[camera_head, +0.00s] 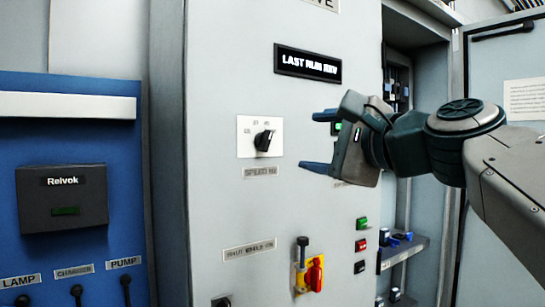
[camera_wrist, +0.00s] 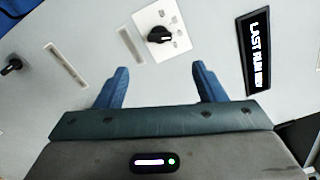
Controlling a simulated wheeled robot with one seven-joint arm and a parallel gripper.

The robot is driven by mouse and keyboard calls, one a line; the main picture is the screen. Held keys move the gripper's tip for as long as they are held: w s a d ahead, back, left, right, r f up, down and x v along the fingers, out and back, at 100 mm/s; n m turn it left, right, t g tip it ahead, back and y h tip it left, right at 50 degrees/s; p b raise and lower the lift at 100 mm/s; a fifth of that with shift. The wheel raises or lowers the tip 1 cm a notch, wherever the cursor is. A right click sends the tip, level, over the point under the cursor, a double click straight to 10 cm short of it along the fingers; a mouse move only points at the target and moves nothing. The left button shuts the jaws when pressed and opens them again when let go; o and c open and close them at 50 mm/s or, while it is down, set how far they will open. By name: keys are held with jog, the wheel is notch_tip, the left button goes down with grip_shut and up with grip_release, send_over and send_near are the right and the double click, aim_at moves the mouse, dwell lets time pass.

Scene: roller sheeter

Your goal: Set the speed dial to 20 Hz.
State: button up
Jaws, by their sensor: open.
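The speed dial (camera_head: 264,140) is a black knob on a white square plate (camera_head: 246,134), set on the grey cabinet face above a label reading "SPEED HZ" (camera_head: 260,172). The plate's scale marks are too small to read, and the knob's grip slants toward the upper right in the head view. The dial also shows in the wrist view (camera_wrist: 160,35), ahead of and between the fingers. My gripper (camera_head: 316,141) is open and empty, to the right of the dial in the head view and apart from it. Its blue fingers also show in the wrist view (camera_wrist: 159,82).
A display (camera_head: 308,64) reading "LAST RUN" is above right of the dial. A red handle on a yellow plate (camera_head: 308,274) and green, red and black buttons (camera_head: 361,245) are lower down. A blue panel (camera_head: 100,150) stands left, an open cabinet door (camera_head: 500,80) right.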

aim_at(268, 141)
jog(key=p+x, duration=0.2)
jog(key=x, duration=1.1)
jog(key=shift+w+a, duration=0.2)
jog(key=c, duration=1)
